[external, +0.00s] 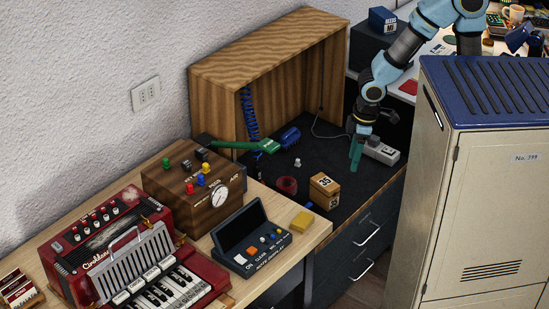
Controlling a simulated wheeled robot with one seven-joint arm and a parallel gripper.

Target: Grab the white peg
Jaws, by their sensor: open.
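A small white peg (297,163) stands on the dark mat, in front of the open wooden case. My gripper (355,164) points down over the mat to the right of the peg, clearly apart from it. Its teal fingers are open, and I see nothing held between them. The fingers overlap each other from this angle, so the gap is hard to see.
A wooden block marked 35 (324,190) and a dark red ring-shaped object (287,186) sit in front of the peg. A grey power strip (380,151) is right of my gripper. A tall locker (490,200) stands at the right.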

